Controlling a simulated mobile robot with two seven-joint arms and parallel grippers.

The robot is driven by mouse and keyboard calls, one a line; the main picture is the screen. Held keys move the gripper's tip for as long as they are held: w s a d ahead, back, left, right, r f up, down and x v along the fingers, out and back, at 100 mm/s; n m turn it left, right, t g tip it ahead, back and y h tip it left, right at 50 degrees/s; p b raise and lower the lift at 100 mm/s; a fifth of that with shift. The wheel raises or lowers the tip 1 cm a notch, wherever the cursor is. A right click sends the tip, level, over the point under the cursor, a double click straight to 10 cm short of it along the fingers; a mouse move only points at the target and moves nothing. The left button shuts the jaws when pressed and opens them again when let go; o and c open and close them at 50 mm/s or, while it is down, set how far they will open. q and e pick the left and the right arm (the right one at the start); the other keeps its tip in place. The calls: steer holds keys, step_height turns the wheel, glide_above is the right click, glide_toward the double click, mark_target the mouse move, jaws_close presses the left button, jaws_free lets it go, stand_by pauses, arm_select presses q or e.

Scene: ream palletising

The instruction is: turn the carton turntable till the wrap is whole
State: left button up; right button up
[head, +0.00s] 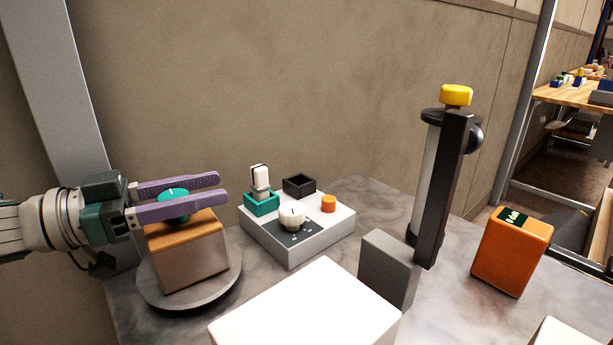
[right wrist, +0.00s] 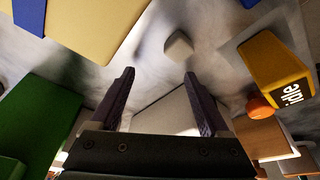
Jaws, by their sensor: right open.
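A carton (head: 188,262) with an orange-brown top and paler sides stands on the round grey turntable (head: 152,297) at the left of the head view. A teal knob (head: 174,191) with a pale line on it sits above the carton's top. My left gripper (head: 218,189) has its purple fingers on either side of this knob; I cannot tell whether they press on it. A dark post (head: 455,185) at right carries a pale upright roll (head: 430,175) under a yellow cap (head: 456,95). My right gripper (right wrist: 158,76) is open and empty in the right wrist view.
A pale control box (head: 325,238) with a white dial (head: 293,217), an orange button (head: 329,203) and teal and black holders stands mid-table. A white block (head: 305,308), a grey block (head: 388,268) and an orange box (head: 511,252) take up the front and right.

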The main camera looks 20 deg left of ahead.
arm_select(q)
steer(key=o, duration=0.5)
steer(key=shift+c, duration=0.2)
steer(key=v, duration=1)
